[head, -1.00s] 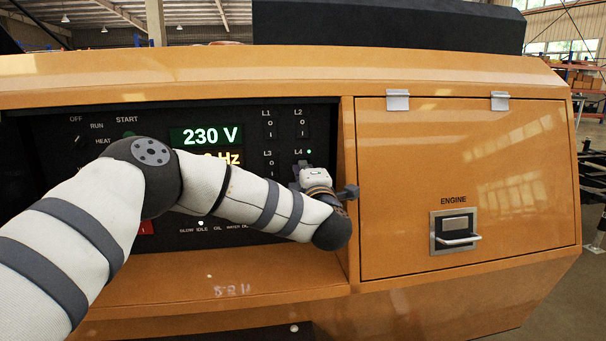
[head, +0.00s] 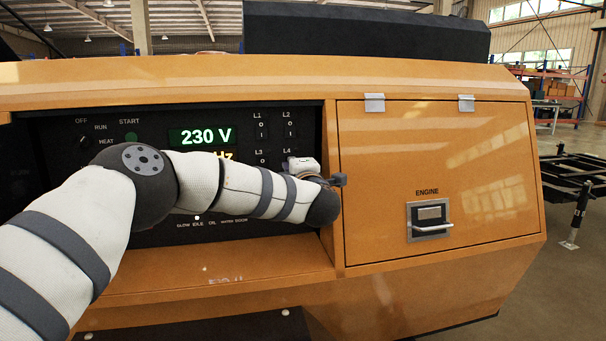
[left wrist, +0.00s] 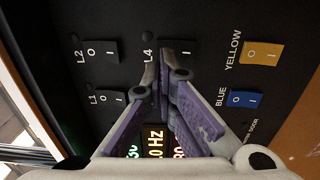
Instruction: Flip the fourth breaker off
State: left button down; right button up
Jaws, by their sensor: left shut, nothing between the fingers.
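The L4 breaker (left wrist: 184,52) is a dark rocker on the black panel, lettered "O" and "I". It shows in the left wrist view, partly behind my fingertips. Its lamp (left wrist: 147,36) looks dark there; I cannot tell which way the rocker is tilted. My left gripper (left wrist: 166,62) is shut and empty, its purple-padded fingers close in front of L4; contact is unclear. In the head view my wrist covers the L4 rocker, leaving its label (head: 288,152) visible. L1 (left wrist: 105,98) and L2 (left wrist: 101,52) are clear of the fingers. L3 is mostly hidden by a finger. My right gripper is out of view.
Blue (left wrist: 244,99) and yellow (left wrist: 262,55) rockers lie right of L4 in the wrist view. In the head view an orange engine door (head: 380,170) with a latch (head: 430,221) is right of the panel. A display (head: 205,136) reads 230 V.

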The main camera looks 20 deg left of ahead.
pick_arm(q)
jog(key=r+p+v, duration=0.1)
jog(key=v, duration=0.9)
jog(key=shift+r, duration=0.3)
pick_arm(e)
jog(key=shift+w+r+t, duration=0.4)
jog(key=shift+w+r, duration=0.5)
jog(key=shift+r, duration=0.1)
pick_arm(q)
jog(key=shift+s, duration=0.15)
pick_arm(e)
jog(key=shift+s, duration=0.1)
